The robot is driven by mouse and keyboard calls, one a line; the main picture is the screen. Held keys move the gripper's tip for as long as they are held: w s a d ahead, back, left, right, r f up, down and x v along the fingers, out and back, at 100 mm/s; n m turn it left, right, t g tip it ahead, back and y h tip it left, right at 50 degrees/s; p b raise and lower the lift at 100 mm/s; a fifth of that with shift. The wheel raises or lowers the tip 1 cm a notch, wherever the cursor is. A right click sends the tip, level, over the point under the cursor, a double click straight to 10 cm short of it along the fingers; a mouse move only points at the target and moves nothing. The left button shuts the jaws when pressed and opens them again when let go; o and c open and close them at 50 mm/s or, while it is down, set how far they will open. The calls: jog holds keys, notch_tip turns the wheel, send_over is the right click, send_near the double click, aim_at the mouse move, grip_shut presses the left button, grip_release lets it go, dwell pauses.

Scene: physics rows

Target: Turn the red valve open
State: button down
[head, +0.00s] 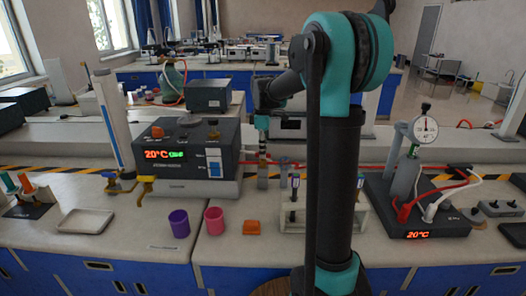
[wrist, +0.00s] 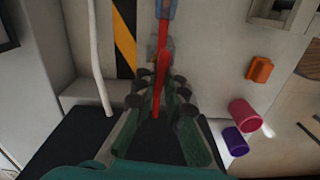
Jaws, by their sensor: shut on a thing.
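The red valve's handle (wrist: 162,40) shows in the wrist view as a long red bar running up between my fingers. My gripper (wrist: 160,82) is shut on this handle, one green finger on each side of it. In the head view my gripper (head: 262,148) points down at the back of the bench, beside the grey device. The red part below it (head: 276,163) is small there. My arm covers much of the middle of the head view. The valve's body is mostly hidden, and I cannot tell how far it is turned.
A device with a lit display (head: 205,172) stands close left of my gripper. A purple cup (head: 179,223), a pink cup (head: 214,221) and an orange block (head: 251,227) stand in front. A tray (head: 84,221) lies left; a dial gauge stand (head: 425,130) is right.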

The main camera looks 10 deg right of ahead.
jog(key=shift+n, duration=0.7)
jog(key=c, duration=1.6)
grip_release()
jog(key=shift+r, duration=0.1)
notch_tip(320, 180, up, 12)
jog(key=shift+f, duration=0.1)
